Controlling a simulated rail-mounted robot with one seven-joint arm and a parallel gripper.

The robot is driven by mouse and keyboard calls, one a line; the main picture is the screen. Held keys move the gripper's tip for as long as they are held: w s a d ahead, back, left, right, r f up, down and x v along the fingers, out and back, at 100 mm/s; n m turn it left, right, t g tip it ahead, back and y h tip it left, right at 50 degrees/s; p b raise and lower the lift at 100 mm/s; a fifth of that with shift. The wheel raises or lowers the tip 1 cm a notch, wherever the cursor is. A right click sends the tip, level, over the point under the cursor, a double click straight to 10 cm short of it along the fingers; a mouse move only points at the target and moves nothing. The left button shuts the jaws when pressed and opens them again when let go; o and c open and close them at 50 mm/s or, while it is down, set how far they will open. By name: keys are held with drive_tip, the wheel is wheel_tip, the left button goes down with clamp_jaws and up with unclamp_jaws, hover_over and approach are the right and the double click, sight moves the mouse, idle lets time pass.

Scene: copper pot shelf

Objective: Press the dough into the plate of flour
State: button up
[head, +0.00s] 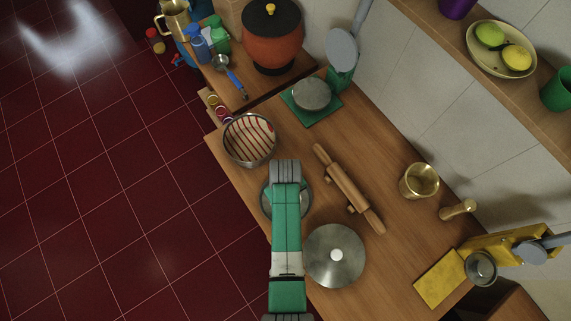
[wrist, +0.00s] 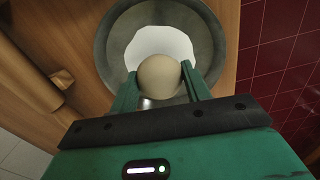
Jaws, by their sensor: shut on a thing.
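The plate (wrist: 112,62) is a dull grey metal dish with a white patch of flour (wrist: 150,40) in its middle. The dough (wrist: 160,68) is a smooth beige ball between the two green fingers of my gripper (wrist: 160,82), which is shut on it. The dough is over the near part of the flour in the wrist view; I cannot tell whether it touches. In the head view, the plate's rim (head: 264,201) shows beside my arm, which covers most of the plate, the dough and the fingers.
A striped bowl (head: 249,139) stands behind the plate, near the counter's left edge. A lidded pan (head: 334,255) is close in front on the right. A rolling pin (head: 348,188) lies right of the plate. A brass cup (head: 419,181) stands farther right, with bare wood between.

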drive_tip(key=shift+f+b, duration=0.55)
drive_tip(key=shift+f, duration=0.65)
idle(0.8)
wheel_tip(320, 180, up, 8)
drive_tip(key=p, duration=0.8)
drive_tip(key=shift+r, duration=0.25)
drive_tip(key=shift+f, duration=0.1)
